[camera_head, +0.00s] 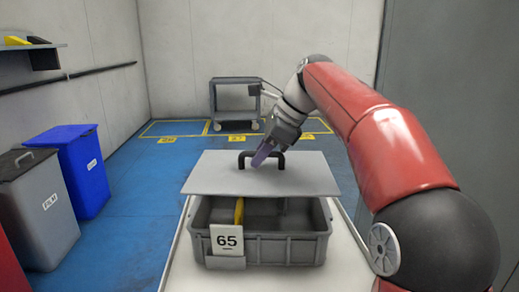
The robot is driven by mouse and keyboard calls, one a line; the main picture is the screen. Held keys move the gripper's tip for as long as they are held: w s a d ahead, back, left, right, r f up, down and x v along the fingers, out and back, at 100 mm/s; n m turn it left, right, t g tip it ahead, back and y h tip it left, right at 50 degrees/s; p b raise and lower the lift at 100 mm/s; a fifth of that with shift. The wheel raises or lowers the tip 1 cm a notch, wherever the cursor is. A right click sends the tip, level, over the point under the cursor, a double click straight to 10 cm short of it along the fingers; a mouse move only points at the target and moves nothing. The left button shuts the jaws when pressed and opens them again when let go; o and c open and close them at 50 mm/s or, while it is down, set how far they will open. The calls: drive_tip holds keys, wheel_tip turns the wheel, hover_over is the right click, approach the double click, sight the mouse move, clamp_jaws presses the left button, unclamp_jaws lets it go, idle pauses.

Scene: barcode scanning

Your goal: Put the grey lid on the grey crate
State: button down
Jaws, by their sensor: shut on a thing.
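The grey lid (225,174) is a flat panel with a black handle on top. My gripper (268,157) is shut on the lid's black handle (281,159). The lid is over the back part of the grey crate (280,250), and the crate's front part shows open below the lid's front edge. I cannot tell whether the lid touches the crate's rim. The crate stands on a pale table and bears a white card marked 65 (227,240). A yellow item (239,211) shows inside the crate. The crate's back rim is hidden by the lid.
The pale table (345,265) has bare room right of the crate. A grey bin (45,205) and a blue bin (83,170) stand on the floor at left. A grey cart (235,98) stands at the back wall. A shelf (25,62) hangs at upper left.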

wheel_tip(320, 180, down, 8)
drive_tip(key=b, duration=0.9)
drive_tip(key=shift+f, duration=0.2)
idle(0.4)
drive_tip(key=c, duration=1.3)
unclamp_jaws()
drive_tip(key=shift+s+f, duration=0.1)
wheel_tip(320, 180, up, 9)
drive_tip(key=p, duration=1)
